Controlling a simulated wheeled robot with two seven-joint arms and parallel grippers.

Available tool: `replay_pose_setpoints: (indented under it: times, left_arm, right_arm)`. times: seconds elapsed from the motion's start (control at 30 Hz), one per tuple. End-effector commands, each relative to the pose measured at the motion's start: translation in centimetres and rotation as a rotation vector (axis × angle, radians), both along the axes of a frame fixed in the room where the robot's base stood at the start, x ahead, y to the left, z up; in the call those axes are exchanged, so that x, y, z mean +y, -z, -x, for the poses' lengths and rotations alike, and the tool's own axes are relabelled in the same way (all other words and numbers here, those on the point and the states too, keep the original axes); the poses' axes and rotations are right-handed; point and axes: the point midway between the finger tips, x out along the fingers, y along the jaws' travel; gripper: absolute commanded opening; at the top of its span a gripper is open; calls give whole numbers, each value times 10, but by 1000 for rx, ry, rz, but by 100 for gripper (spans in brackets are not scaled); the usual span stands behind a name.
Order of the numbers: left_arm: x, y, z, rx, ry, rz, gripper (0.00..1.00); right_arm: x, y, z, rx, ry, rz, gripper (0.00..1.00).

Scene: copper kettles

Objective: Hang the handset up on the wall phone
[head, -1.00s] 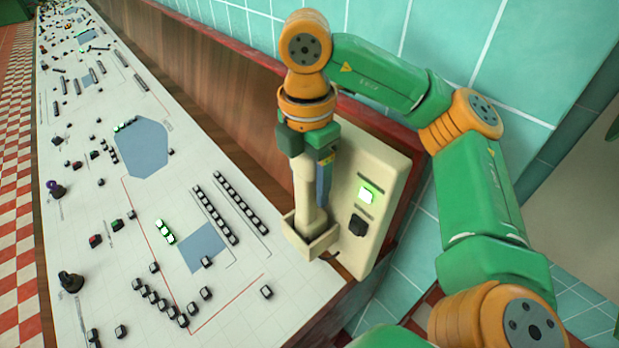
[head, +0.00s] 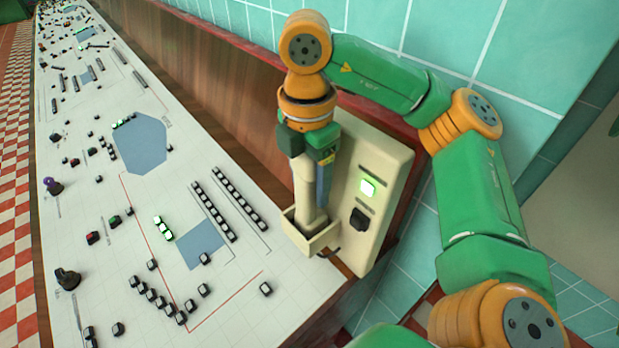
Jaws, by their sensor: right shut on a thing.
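The cream wall phone (head: 383,172) stands at the end of the console, with a lit green square and a dark knob on its face. The cream handset (head: 307,195) is upright, and its lower end sits inside the small open cradle (head: 318,240) at the phone's base. My right gripper (head: 310,165) points down and is shut on the upper part of the handset. The jaws hide the handset's top. My left gripper is not in view.
The long white control console (head: 100,215) with many buttons and knobs fills the left. A brown wooden panel (head: 215,80) backs it. Teal tiled wall (head: 540,60) lies behind my right arm. A red checkered floor (head: 15,200) shows at far left.

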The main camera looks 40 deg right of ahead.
Motion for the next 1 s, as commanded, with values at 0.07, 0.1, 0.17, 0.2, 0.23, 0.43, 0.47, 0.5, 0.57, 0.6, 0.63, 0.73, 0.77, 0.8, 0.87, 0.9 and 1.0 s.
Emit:
replay_pose_setpoints:
  times: [0.07,0.1,0.17,0.2,0.23,0.43,0.47,0.5,0.57,0.6,0.63,0.73,0.77,0.8,0.87,0.9,1.0]
  left_arm:
    - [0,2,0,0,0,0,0]
    - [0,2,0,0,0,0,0]
    - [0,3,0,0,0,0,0]
    - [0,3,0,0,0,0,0]
    - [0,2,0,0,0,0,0]
    - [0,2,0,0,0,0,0]
    - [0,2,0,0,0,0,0]
    - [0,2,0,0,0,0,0]
    - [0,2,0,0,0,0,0]
    - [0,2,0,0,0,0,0]
    - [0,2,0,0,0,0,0]
    - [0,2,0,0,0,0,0]
    - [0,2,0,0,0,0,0]
    - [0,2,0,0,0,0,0]
    - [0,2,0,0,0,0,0]
    - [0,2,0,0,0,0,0]
    - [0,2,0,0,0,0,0]
  right_arm:
    - [0,2,0,0,0,0,0]
    - [0,2,0,0,0,0,0]
    - [0,3,0,0,0,0,0]
    - [0,3,0,-1,0,0,70]
    - [0,2,0,0,0,0,78]
    - [0,2,0,0,0,0,97]
    - [0,2,0,0,0,0,97]
    - [0,2,0,0,0,0,97]
    - [0,3,0,0,0,0,100]
    - [0,3,0,0,0,0,100]
    - [0,3,0,0,0,0,100]
    - [0,3,0,0,0,0,100]
    - [0,3,0,0,0,0,100]
    - [0,3,0,0,0,0,100]
    - [0,3,0,0,0,0,100]
    - [0,3,0,0,0,0,100]
    - [0,3,0,0,0,0,100]
